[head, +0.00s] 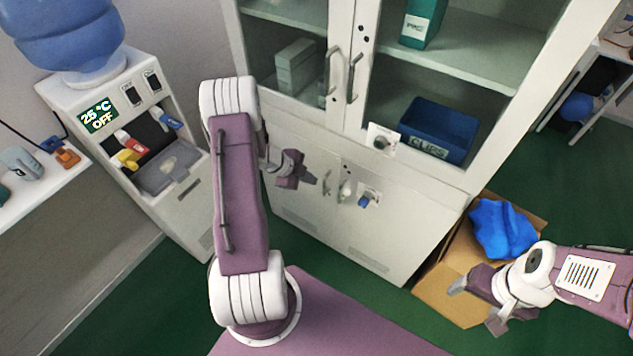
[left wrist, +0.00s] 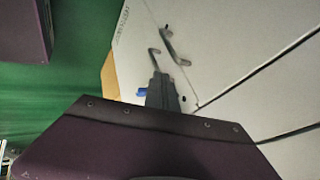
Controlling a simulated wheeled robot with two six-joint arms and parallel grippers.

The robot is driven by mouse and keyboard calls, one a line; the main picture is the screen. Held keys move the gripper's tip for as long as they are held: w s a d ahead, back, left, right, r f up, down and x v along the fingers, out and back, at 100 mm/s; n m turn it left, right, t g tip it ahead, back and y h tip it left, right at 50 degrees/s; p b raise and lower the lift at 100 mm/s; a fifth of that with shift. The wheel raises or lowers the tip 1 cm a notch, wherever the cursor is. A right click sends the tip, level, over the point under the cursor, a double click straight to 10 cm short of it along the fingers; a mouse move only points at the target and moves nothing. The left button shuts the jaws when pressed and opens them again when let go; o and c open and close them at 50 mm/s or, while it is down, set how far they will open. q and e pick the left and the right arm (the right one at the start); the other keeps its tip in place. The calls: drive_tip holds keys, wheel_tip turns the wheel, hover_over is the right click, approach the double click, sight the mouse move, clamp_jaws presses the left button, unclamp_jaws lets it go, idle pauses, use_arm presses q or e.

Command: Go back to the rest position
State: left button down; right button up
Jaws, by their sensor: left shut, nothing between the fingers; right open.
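My left gripper (head: 312,178) is shut and empty in the head view, in front of the cabinet's lower doors. Its closed fingers also show in the left wrist view (left wrist: 162,90), pointing toward the white cabinet front. My left arm stands raised and bent in the middle of the head view. My right gripper (head: 474,302) is open and empty at the lower right, in front of the cardboard box. My right arm comes in from the right edge.
A white cabinet (head: 390,225) with glass upper doors stands close ahead. A cardboard box (head: 437,287) with blue cloth (head: 502,229) sits on the green floor at right. A water dispenser (head: 190,205) stands at left, beside a side table (head: 30,205).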

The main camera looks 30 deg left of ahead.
use_arm(q)
drive_tip(key=v, duration=0.4)
drive_tip(key=w+d+r+p, duration=0.1)
drive_tip(key=w+d+r, duration=0.1)
drive_tip(key=d+r, duration=0.3)
drive_tip(key=w+d+r+t+p, duration=0.1)
drive_tip(key=w+d+r+p, duration=0.1)
drive_tip(key=d+r, duration=0.3)
drive_tip(key=w+d+r+t+p, duration=0.1)
drive_tip(key=w+d+r, duration=0.3)
drive_tip(key=r, duration=0.4)
drive_tip(key=shift+d+r+y, duration=0.4)
drive_tip(key=shift+d, duration=0.45)
drive_tip(key=s+f+n+g+y+p, duration=0.1)
drive_tip(key=s+f+n+g+y, duration=0.2)
drive_tip(key=s+n+g, duration=0.4)
drive_tip(key=s+f+n, duration=0.1)
drive_tip(key=s+n, duration=0.8)
drive_tip(key=s, duration=0.7)
drive_tip(key=shift+s+d, duration=0.25)
drive_tip(key=shift+d, duration=0.15)
use_arm(e)
wheel_tip(320, 180, up, 6)
drive_tip(key=shift+s, duration=0.25)
